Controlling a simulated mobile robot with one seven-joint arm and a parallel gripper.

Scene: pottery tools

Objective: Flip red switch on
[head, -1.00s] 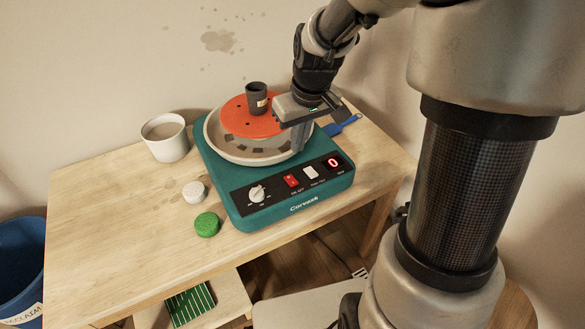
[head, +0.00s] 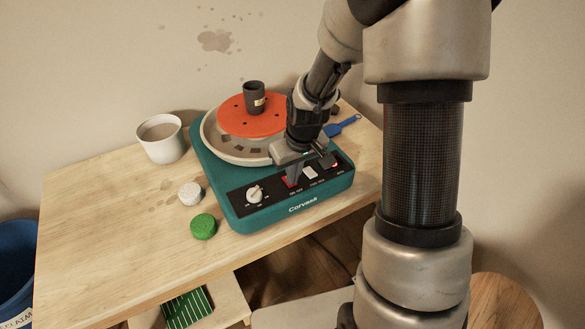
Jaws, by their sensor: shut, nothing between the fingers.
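The red switch (head: 286,182) sits on the black front panel of the teal pottery wheel (head: 239,220), between the white knob (head: 255,193) and a white switch (head: 310,172). My gripper (head: 291,178) is shut and empty. Its fingertips point down at the red switch and cover most of it. I cannot tell whether they touch it or which way the switch is tilted.
On the wheel, a dark cup (head: 254,98) stands on an orange disc (head: 236,122). A white mug (head: 162,139), a white puck (head: 190,194) and a green puck (head: 203,227) are left of the wheel. A blue-handled tool (head: 343,126) lies behind right. The table's left part is clear.

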